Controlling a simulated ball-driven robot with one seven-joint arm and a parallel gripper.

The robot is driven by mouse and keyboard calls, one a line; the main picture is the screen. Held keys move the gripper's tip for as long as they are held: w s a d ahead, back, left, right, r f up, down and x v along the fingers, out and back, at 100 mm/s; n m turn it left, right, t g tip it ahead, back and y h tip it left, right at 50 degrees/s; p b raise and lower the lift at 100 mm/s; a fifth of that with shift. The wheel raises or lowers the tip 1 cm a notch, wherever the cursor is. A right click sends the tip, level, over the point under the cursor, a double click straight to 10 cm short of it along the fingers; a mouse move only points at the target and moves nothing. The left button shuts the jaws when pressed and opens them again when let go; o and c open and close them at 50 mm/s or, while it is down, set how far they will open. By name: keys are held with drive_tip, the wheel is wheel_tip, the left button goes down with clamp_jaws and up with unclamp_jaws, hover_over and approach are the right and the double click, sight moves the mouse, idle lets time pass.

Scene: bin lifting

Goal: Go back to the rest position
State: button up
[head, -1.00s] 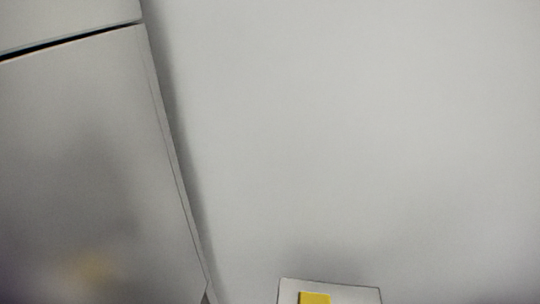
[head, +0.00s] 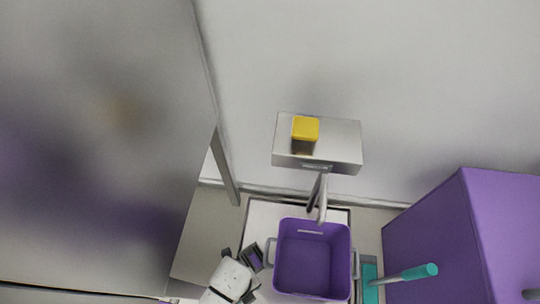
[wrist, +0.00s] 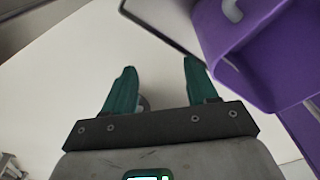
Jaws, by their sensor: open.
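My gripper (head: 252,258) shows low in the head view, just left of the purple bin (head: 312,282). In the wrist view its two green fingers (wrist: 160,75) stand apart, with nothing held between them. The purple bin (wrist: 245,50) fills the right side of the wrist view, beside the fingers. In the head view the bin is upright and looks empty, with a pale handle at its left side. Most of my arm is out of view.
A large grey panel (head: 90,130) fills the left. A metal wall box (head: 342,140) carries a yellow block (head: 305,128). A purple cabinet (head: 440,235) stands at the right.

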drive_tip(key=w+d+r+m+t+y+b, duration=0.1)
drive_tip(key=w+d+r+m+b, duration=0.15)
drive_tip(key=d+m, duration=0.85)
drive_tip(key=w+d+r+m+b, duration=0.15)
drive_tip(key=d+m+b, duration=0.25)
drive_tip(key=d+m, duration=0.75)
drive_tip(key=s+d+r+m+t+b, duration=0.1)
drive_tip(key=s+d+r+m+b, duration=0.15)
drive_tip(key=d+m, duration=0.6)
drive_tip(key=s+d+r+m+b, duration=0.1)
drive_tip(key=s+d+r+m, duration=0.2)
drive_tip(key=m, duration=1)
wheel_tip(320, 180, up, 32)
drive_tip(key=p, duration=3.1)
drive_tip(key=shift+d+f, duration=0.15)
drive_tip(key=shift+f, duration=0.05)
drive_tip(key=shift+s, duration=0.1)
